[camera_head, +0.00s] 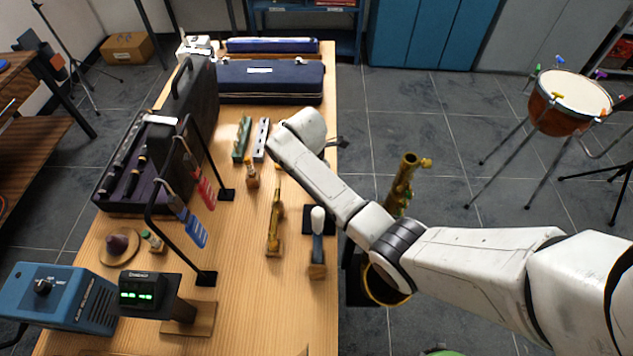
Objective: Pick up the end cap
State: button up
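I cannot pick out an end cap with certainty; it may be small or hidden behind my arm. My gripper (340,143) shows only as small dark parts past my white wrist, at the right edge of the wooden table (240,310). Whether it is open or shut does not show, and I see nothing clearly held. Left of my wrist are a green holder (242,138) and a grey holder with several holes (261,138). A small bottle (252,176) stands just below them. A brass piece (274,222) and a white-topped piece (318,222) stand upright nearer the front.
An open black case (112,205) and thin black stands with a red tag (205,190) and blue tag (190,228) stand left. A blue case (270,85) lies behind. A lit display (141,291) stands in front. A brass instrument (402,185) stands right, off the table.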

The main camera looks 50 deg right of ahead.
jog(key=shift+c, duration=0.4)
jog(key=c, duration=0.9)
jog(key=shift+r, duration=0.15)
